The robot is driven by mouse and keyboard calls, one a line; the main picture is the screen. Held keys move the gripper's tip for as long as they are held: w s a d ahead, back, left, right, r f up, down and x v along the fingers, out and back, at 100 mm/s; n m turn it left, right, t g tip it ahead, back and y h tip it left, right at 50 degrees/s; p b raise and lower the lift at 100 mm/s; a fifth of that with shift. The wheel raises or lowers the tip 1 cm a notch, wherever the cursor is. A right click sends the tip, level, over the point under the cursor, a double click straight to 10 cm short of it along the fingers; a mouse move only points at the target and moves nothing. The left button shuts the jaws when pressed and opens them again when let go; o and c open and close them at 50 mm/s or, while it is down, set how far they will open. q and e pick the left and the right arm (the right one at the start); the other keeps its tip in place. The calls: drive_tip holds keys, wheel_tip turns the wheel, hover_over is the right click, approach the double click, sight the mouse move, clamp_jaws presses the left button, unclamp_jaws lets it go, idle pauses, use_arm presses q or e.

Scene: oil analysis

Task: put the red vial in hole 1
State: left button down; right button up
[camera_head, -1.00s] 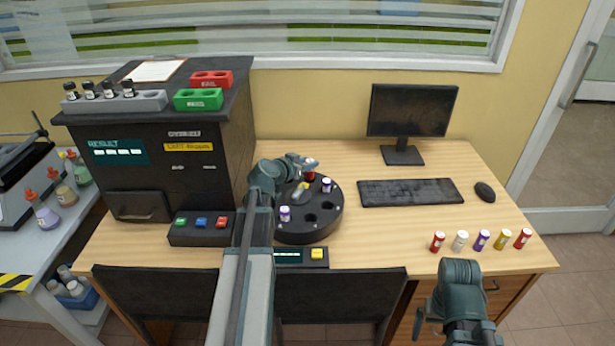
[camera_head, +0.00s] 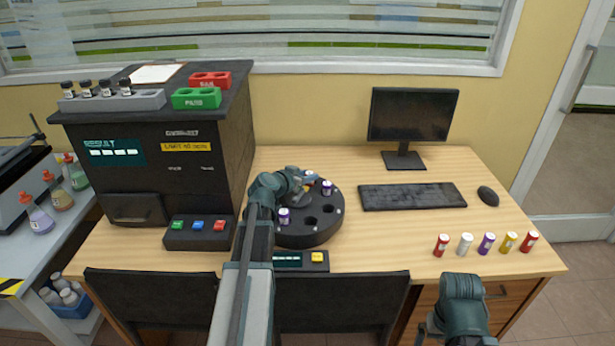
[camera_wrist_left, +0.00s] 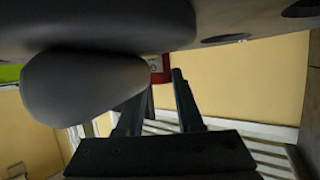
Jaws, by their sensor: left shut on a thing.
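A round black carousel (camera_head: 300,239) with holes stands on the desk. Its hole numbers cannot be read. My left gripper (camera_head: 311,179) is over its back part, shut on a red vial, which is mostly hidden in the head view. The left wrist view shows a red piece with a pale label (camera_wrist_left: 158,70) at the fingers (camera_wrist_left: 160,82), partly covered by a grey rounded shape. Whether the vial sits in a hole cannot be told. Two white vials with purple bands, one at the left (camera_head: 284,216) and one at the back right (camera_head: 326,188), stand in the carousel. My right gripper (camera_head: 432,327) is low at the front, its fingertips unclear.
Several vials, including a red one (camera_head: 441,245) and a yellow one (camera_head: 508,242), stand in a row at the desk's right. A keyboard (camera_head: 412,196), mouse (camera_head: 487,195) and monitor (camera_head: 413,112) are behind. A black analyser (camera_head: 150,170) stands left. The desk between carousel and row is clear.

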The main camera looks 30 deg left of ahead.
use_arm(q)
drive_tip(key=shift+s+d+f, duration=0.3)
drive_tip(key=shift+d+f, duration=0.05)
drive_tip(key=shift+f, duration=0.05)
drive_tip(key=c, duration=0.5)
unclamp_jaws()
drive_tip(key=shift+s, duration=0.1)
drive_tip(key=shift+c, duration=0.2)
drive_tip(key=shift+d+f, duration=0.1)
drive_tip(key=shift+d, duration=0.05)
drive_tip(key=shift+s, duration=0.1)
drive_tip(key=shift+r, duration=0.35)
drive_tip(key=shift+r+p, duration=0.25)
drive_tip(key=shift+p, duration=0.45)
drive_tip(key=p+v, duration=0.1)
drive_tip(key=v, duration=0.2)
drive_tip(key=p+v, duration=0.2)
drive_tip(key=v, duration=0.2)
drive_tip(key=a+p+v, duration=0.1)
drive_tip(key=v, duration=0.3)
drive_tip(key=shift+r, duration=0.2)
